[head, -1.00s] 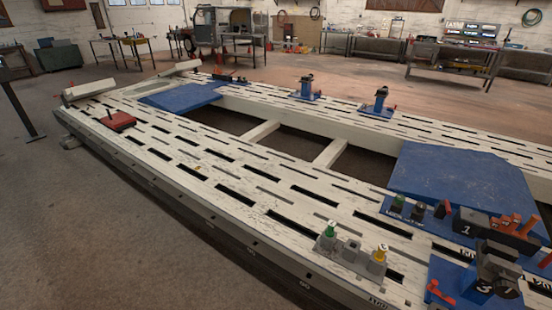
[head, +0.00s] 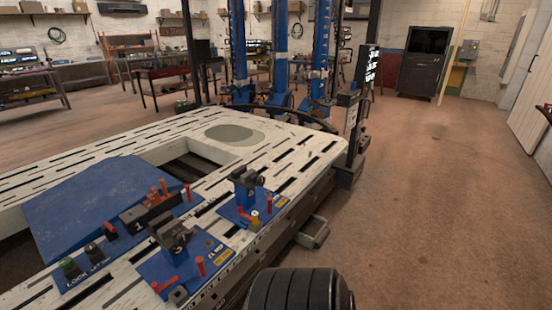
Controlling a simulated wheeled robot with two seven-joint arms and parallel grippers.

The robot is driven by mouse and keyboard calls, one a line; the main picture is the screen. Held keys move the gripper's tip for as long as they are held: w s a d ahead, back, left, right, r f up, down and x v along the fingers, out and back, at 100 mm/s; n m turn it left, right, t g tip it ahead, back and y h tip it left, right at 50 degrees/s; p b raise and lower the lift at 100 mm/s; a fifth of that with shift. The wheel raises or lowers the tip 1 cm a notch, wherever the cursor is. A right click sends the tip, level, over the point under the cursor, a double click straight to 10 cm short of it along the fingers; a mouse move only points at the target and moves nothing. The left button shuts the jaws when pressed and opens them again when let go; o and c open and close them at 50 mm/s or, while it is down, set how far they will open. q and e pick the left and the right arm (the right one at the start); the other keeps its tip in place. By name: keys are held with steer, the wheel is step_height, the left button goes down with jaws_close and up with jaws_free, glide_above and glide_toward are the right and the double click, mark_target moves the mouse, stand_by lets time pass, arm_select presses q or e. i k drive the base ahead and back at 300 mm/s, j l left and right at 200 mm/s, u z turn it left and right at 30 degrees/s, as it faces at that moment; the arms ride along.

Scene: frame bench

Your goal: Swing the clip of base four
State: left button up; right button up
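A blue base plate (head: 228,212) with a dark clamp block (head: 248,182) stands near the right end of the white slotted bench. I take it for base four, but its number is too small to read surely. A red lever (head: 246,214), a red pin (head: 270,202) and a yellow-topped piece (head: 255,220) are at its front. A similar blue base (head: 165,272) with a dark clamp (head: 174,238), red lever and upright red pin (head: 201,265) stands closer, to its left. Neither gripper is in view.
A large blue plate (head: 95,200) lies on the bench (head: 75,150), with a black numbered block (head: 150,212) holding red-orange pins beside it. Green-topped and dark knobs (head: 72,268) stand at front left. Open floor (head: 440,210) lies right of the bench. Blue posts (head: 283,50) stand behind.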

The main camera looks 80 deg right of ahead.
mark_target(247, 217)
steer(key=z, duration=2.2)
